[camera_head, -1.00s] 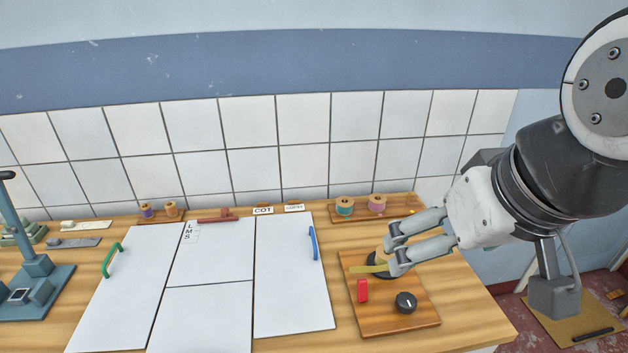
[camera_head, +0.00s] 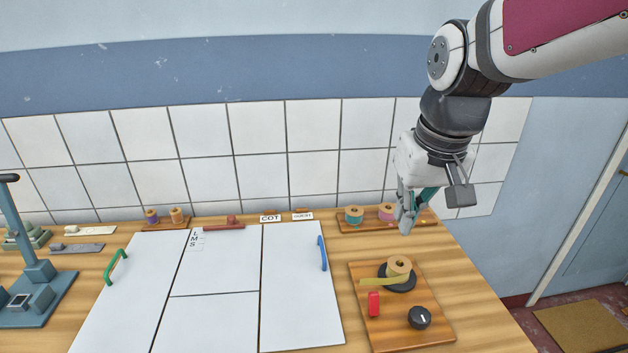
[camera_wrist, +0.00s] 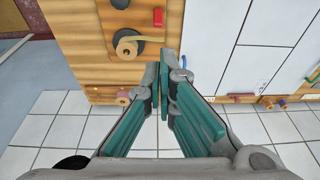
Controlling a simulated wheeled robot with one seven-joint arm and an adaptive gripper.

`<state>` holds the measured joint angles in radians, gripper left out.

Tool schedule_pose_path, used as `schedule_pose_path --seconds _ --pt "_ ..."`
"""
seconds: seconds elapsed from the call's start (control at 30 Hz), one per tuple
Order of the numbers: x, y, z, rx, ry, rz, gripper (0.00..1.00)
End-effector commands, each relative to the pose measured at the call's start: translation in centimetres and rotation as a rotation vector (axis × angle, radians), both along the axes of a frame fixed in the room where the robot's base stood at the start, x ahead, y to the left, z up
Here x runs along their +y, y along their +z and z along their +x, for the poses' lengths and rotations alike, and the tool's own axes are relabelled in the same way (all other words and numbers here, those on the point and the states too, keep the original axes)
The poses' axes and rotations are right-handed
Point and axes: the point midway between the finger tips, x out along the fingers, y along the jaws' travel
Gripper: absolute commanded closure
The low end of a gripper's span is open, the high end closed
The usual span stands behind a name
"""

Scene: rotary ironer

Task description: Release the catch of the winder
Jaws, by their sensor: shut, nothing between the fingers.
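The winder is a wooden board (camera_head: 366,325) at the right of the table. It bears a tan roll on a dark disc (camera_head: 398,272) with a yellow strip running left from it. A red piece (camera_head: 374,304), perhaps the catch, stands in front of the strip, and a black knob (camera_head: 419,317) is at the front right. In the wrist view the roll (camera_wrist: 128,46) and the red piece (camera_wrist: 158,17) show beyond the fingers. My gripper (camera_head: 406,226) is shut and empty, pointing down above the table behind the board. Its fingertips also show in the wrist view (camera_wrist: 168,62).
A rack with a teal spool (camera_head: 354,215) and a pink spool (camera_head: 387,211) stands at the back, close to my gripper. White panels (camera_head: 292,290) with a blue handle (camera_head: 322,254) lie left of the board. A tiled wall (camera_head: 314,165) rises behind.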

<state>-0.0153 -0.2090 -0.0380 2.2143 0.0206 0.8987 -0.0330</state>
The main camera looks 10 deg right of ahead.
Motion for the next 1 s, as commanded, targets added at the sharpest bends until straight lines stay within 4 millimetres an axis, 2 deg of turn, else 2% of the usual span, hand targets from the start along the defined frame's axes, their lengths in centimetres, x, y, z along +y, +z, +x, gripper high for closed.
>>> schedule_pose_path --seconds 0.1,0.27,0.5,0.7,0.8,1.0 --pt "-0.2 -2.2 2.9 0.055 0.000 0.000 1.00" --pt "-0.4 -5.4 6.3 0.120 -0.001 -0.001 1.00" --pt "-0.7 -11.1 10.8 0.217 -0.001 -0.007 1.00" --pt "-1.0 -15.7 13.4 0.283 0.000 -0.014 1.00" --pt "-1.1 -17.2 14.2 0.303 0.001 -0.017 1.00" --pt "-1.2 -18.5 14.8 0.320 0.002 -0.019 1.00"
